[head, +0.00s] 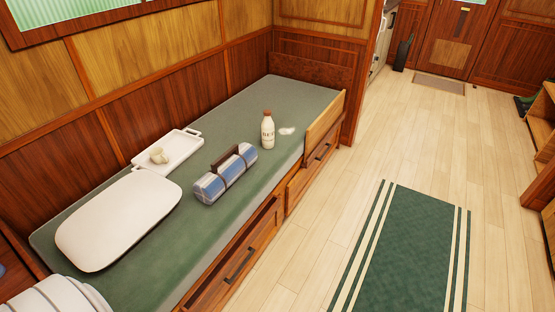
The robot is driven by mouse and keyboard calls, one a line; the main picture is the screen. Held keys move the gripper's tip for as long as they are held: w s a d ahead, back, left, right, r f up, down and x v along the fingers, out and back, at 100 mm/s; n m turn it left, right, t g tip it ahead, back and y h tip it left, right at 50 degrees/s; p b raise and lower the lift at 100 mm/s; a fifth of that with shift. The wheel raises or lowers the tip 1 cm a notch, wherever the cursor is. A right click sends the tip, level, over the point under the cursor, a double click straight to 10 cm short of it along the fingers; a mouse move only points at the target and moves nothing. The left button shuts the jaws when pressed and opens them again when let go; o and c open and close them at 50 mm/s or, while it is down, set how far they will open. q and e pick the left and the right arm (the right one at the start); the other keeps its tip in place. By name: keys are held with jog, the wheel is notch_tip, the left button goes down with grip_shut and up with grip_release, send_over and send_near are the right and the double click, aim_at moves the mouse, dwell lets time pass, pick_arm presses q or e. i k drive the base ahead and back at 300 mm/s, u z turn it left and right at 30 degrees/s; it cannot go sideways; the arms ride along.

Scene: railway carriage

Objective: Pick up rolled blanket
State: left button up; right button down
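The rolled blanket (226,176) lies on the green bunk mattress (298,96), near its front edge. It is blue and white checked, with dark brown straps and a brown carrying handle on top. It lies at a slant, between a white bottle and a white pillow. Neither of my grippers shows in the head view.
The white bottle (267,130) stands upright behind the blanket, beside a white patch (287,131). A white tray (183,144) with a cup (159,155) and a pillow (120,218) lie left. A drawer (240,262) is partly open below. Floor (328,205) beside the bunk is clear.

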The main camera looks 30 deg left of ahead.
aim_at(229, 168)
jog(key=z, duration=0.2)
jog(key=i, duration=1.95)
jog(key=u, duration=1.3)
jog(key=i, duration=0.5)
jog(key=u, duration=0.55)
